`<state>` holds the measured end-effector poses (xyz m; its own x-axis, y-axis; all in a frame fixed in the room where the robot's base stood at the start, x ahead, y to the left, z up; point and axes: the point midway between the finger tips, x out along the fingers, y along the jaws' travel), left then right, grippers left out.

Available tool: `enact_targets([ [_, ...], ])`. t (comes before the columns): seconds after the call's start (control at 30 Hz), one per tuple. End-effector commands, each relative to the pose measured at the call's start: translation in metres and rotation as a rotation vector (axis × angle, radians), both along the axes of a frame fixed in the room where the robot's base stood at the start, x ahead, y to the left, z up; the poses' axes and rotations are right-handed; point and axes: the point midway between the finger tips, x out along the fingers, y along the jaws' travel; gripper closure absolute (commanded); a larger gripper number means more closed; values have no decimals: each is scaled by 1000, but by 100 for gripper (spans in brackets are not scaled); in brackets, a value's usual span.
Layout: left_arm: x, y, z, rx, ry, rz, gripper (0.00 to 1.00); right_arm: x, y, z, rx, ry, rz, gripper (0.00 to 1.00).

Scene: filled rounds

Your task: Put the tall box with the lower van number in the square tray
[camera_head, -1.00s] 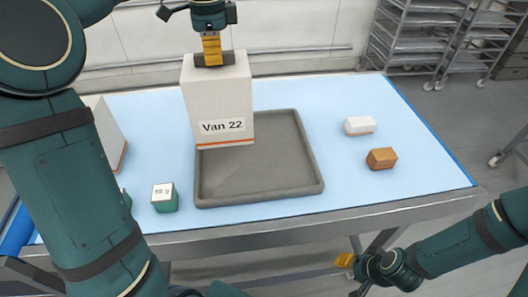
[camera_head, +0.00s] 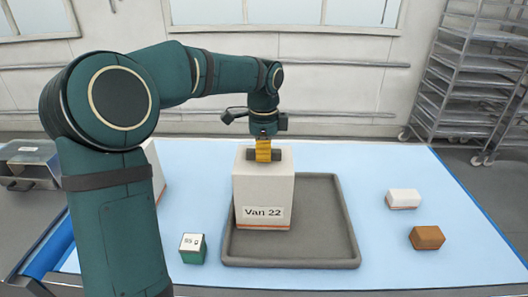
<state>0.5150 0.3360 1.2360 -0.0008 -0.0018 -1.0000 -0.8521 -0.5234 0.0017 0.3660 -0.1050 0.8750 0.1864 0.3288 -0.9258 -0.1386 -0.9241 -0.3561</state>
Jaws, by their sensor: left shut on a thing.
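A tall white box (camera_head: 264,190) labelled "Van 22", with an orange stripe at its foot, is upright over the left part of the grey square tray (camera_head: 345,225). Its foot shows inside the tray's left rim; I cannot tell whether it touches the floor of the tray. My left gripper (camera_head: 264,155) is shut on the top of this box from above. Another tall white box (camera_head: 156,168) with an orange stripe stands at the left, mostly hidden behind my left arm; its label does not show. My right gripper is out of view.
A small green-and-white box (camera_head: 193,249) marked "65 g" stands left of the tray. A small white box (camera_head: 403,199) and a brown box (camera_head: 427,238) lie to its right. The blue table top (camera_head: 390,165) is clear at the back right. A wire rack (camera_head: 465,75) stands behind.

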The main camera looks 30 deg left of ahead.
Motion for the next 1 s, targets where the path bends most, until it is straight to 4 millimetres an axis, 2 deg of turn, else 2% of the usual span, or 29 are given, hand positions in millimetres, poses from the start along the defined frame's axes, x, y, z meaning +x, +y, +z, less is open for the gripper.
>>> enact_targets([
  [0.27,0,0,-1,1,-2,0,100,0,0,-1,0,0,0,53],
  [0.3,0,0,-2,1,-1,0,78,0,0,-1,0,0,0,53],
  [0.33,0,0,-2,1,-1,0,67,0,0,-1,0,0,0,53],
  [0.37,0,0,-2,1,-1,0,62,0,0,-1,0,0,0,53],
  [0.63,0,0,-1,1,-1,-1,62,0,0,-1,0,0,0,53],
  [0.77,1,0,5,1,-3,-1,62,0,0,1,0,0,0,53],
  [0.87,1,0,18,1,-5,-1,62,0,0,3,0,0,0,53],
  [1.0,1,0,46,1,-5,-1,62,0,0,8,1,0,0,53],
])
